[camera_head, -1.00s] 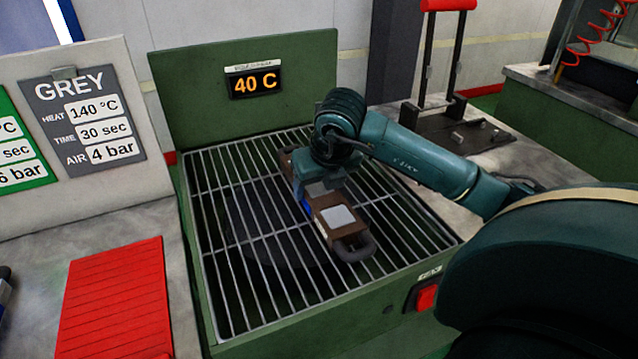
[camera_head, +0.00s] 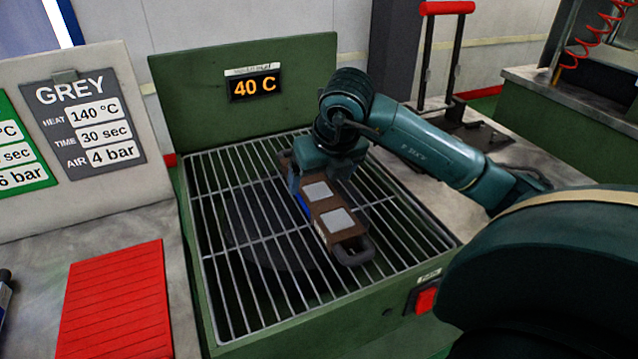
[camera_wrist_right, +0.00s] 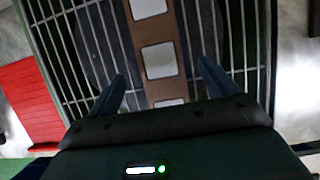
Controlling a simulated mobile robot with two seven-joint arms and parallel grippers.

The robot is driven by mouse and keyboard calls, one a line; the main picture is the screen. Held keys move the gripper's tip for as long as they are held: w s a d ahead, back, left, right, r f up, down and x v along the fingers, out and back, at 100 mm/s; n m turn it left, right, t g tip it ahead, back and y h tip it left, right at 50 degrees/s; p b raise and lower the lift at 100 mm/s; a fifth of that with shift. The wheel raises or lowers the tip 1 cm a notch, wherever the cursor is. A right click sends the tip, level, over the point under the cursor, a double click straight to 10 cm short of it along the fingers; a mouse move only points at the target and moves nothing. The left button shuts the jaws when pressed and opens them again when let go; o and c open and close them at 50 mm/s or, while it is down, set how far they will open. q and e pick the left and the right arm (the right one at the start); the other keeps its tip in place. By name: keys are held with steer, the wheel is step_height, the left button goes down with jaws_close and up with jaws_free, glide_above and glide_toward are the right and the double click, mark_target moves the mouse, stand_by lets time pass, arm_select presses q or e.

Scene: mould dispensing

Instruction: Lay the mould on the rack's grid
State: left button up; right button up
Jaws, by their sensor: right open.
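The mould is a long brown block (camera_head: 331,223) with pale square plates on top and a dark handle at its near end. It lies on the metal grid (camera_head: 230,290) of the green rack, slightly diagonal. In the right wrist view the mould (camera_wrist_right: 166,88) runs between my open fingers. My right gripper (camera_wrist_right: 162,78) is open, with a finger on each side of the mould and gaps between. In the head view my right gripper (camera_head: 322,182) is over the mould's far part and partly hides it. My left gripper is not in view.
The rack's back panel shows a 40 C display (camera_head: 254,86). A red button (camera_head: 426,300) is on its front. A red ribbed mat (camera_head: 115,305) lies to the left, below a GREY sign (camera_head: 90,125). A red-handled press (camera_head: 447,75) stands at the back right. Grid around the mould is bare.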

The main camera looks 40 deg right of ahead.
steer(key=v, duration=0.8)
steer(key=shift+p, duration=0.35)
